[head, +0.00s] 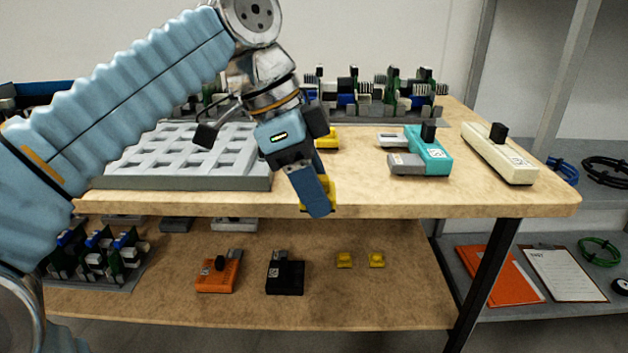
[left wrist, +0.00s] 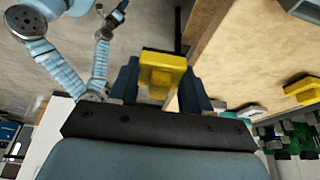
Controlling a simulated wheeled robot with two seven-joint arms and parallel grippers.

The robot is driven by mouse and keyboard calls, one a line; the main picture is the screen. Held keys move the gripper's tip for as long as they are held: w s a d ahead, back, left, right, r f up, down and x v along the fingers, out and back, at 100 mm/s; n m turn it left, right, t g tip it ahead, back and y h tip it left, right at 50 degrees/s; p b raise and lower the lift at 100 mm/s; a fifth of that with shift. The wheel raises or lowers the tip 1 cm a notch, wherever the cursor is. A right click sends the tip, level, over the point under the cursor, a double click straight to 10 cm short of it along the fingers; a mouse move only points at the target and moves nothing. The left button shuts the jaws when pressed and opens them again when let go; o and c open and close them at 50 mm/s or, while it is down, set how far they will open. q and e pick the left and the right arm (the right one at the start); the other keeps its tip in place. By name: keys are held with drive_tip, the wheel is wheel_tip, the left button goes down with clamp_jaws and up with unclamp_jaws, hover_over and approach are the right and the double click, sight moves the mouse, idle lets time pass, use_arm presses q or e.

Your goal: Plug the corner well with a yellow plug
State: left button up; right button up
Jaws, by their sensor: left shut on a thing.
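My left gripper (head: 318,198) is shut on a yellow plug (head: 331,193), just beyond the front edge of the table top. In the left wrist view the yellow plug (left wrist: 162,68) sits between the two fingers. The grey tray of square wells (head: 190,183) lies on the table to the left of the gripper. Its wells look empty where I can see them; my arm hides part of its back. A second yellow plug (head: 328,138) lies on the table behind the gripper. My other arm shows small in the left wrist view; its gripper is too small to read.
A teal device (head: 433,158) and a cream device (head: 497,155) stand on the right. Circuit boards (head: 395,95) line the back. The lower shelf (head: 370,305) holds two small yellow pieces (head: 344,260), an orange block (head: 219,274) and a black block (head: 286,275).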

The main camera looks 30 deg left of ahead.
use_arm(q)
drive_tip(key=shift+f+b, duration=1.25)
drive_tip(key=shift+f, duration=0.45)
drive_tip(key=o, duration=1.3)
